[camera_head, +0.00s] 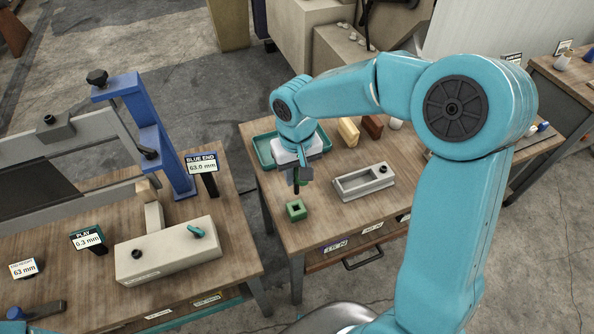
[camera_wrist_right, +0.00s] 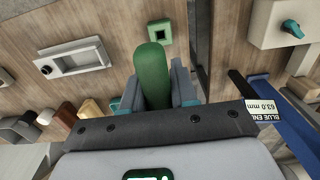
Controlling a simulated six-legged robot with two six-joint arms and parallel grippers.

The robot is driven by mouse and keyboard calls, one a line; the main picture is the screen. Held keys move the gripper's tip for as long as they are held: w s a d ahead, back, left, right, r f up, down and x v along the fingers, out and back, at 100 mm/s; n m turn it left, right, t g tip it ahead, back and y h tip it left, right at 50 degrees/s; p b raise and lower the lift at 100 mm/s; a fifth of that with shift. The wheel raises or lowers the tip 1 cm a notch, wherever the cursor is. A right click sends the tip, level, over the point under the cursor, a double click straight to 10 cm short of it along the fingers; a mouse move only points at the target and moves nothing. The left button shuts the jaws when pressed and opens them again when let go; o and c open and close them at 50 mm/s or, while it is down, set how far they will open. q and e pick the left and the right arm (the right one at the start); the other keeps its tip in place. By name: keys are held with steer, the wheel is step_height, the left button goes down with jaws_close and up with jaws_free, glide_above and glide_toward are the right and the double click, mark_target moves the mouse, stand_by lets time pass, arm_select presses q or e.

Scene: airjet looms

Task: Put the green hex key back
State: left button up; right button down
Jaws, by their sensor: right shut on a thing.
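My right gripper (camera_head: 299,176) hangs over the right-hand workbench, its jaws shut on the green hex key. In the right wrist view the key's thick green handle (camera_wrist_right: 152,76) lies between the two grey fingers of this gripper (camera_wrist_right: 154,90). In the head view only a dark, thin part shows below the jaws. A small green square holder (camera_head: 296,210) with a dark opening stands on the bench just below the gripper. It also shows in the right wrist view (camera_wrist_right: 159,31), beyond the handle and apart from it. My left gripper is not in view.
A grey open-topped block (camera_head: 364,182) stands right of the holder. A teal tray (camera_head: 262,150) and yellow (camera_head: 348,132) and brown (camera_head: 372,126) blocks lie behind. A gap separates this bench from the left one, which holds a beige box (camera_head: 167,250) and a blue upright (camera_head: 150,130).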

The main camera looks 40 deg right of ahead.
mark_target(296, 187)
steer(key=shift+f+b, duration=2.35)
steer(key=shift+f, duration=0.45)
steer(key=shift+f+b, duration=2.05)
steer(key=shift+f, duration=0.4)
jaws_free()
steer(key=shift+r, duration=0.1)
steer(key=shift+r, duration=0.1)
steer(key=shift+r+p, duration=3.85)
steer(key=shift+r, duration=1.1)
